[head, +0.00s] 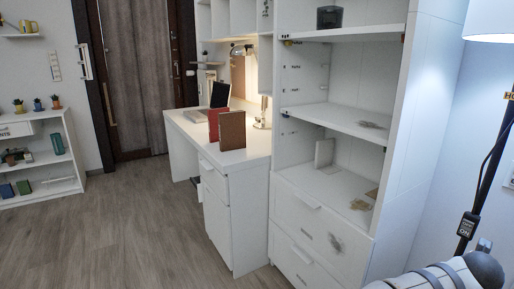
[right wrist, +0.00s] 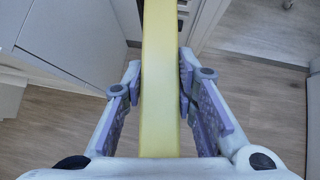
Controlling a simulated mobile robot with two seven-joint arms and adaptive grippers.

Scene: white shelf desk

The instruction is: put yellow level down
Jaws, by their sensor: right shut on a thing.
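In the right wrist view the yellow level (right wrist: 159,95) is a long yellow bar running from the top edge down the middle of the picture. My right gripper (right wrist: 162,80) is shut on it, with a purple-padded finger on each side. The floor shows far below, and the level is held in the air. The level cannot be seen in the head view. There, part of my right arm shows at the lower right corner, but its gripper is out of the picture. My left gripper is in neither view.
A white shelf unit (head: 398,150) with shelves and drawers stands at the centre right. A white desk (head: 185,124) beside it holds a laptop (head: 219,94), a red book (head: 214,124) and a brown book (head: 232,131). The wooden floor (head: 120,235) at left is clear. A lamp (head: 492,20) stands at right.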

